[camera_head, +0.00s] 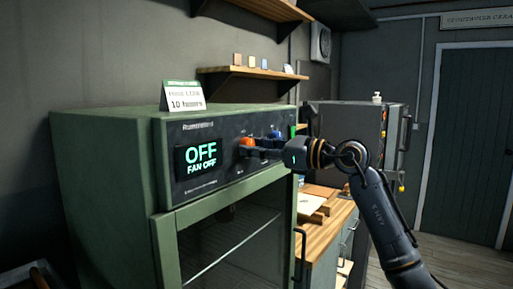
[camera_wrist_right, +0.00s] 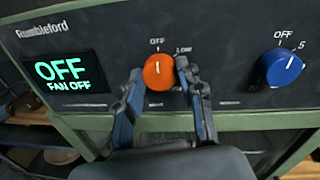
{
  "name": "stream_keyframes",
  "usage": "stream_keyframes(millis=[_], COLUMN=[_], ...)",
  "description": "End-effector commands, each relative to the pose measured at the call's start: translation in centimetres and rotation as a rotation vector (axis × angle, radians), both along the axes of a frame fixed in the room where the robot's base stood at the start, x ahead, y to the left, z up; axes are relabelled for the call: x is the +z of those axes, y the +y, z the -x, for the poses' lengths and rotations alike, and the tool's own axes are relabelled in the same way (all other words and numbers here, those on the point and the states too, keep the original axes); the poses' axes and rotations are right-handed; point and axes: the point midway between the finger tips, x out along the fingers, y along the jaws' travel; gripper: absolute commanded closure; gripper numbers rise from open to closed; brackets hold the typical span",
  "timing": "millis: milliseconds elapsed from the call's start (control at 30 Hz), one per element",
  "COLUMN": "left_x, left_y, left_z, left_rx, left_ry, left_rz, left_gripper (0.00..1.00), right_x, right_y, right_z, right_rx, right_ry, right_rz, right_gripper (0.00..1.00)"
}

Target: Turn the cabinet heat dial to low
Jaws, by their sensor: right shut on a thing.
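The green cabinet (camera_head: 105,165) has a dark control panel (camera_head: 172,137) with a lit display reading OFF and FAN OFF. An orange dial (camera_wrist_right: 158,71) sits on the panel between OFF and LOW marks; its white pointer line points up toward OFF. The orange dial also shows in the head view (camera_head: 245,142), partly hidden by my gripper. My right gripper (camera_head: 256,151) is shut on the orange dial, one finger at each side in the right wrist view (camera_wrist_right: 159,75). A blue dial (camera_wrist_right: 279,68) is to the right, apart from the fingers. My left gripper is out of view.
A small sign (camera_head: 183,96) stands on the cabinet top. A wooden shelf (camera_head: 255,73) hangs on the wall behind. A wooden counter (camera_head: 335,217) and a dark appliance (camera_head: 345,122) stand beyond the cabinet. Open floor (camera_head: 470,268) lies at the right.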

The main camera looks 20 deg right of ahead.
Motion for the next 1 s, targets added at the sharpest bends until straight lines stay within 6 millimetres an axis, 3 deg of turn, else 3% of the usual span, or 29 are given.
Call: stream_keyframes(millis=[367,1000], left_x=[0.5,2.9], left_y=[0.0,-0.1], left_z=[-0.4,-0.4], left_rx=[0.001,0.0], left_ry=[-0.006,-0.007], left_rz=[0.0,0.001], left_gripper=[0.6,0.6], right_x=[0.0,0.0], right_y=[-0.1,-0.1], right_z=[0.0,0.0], right_rx=[-0.001,-0.001], right_ry=[0.081,0.42], right_rz=[-0.103,-0.538], right_gripper=[0.94,0.94])
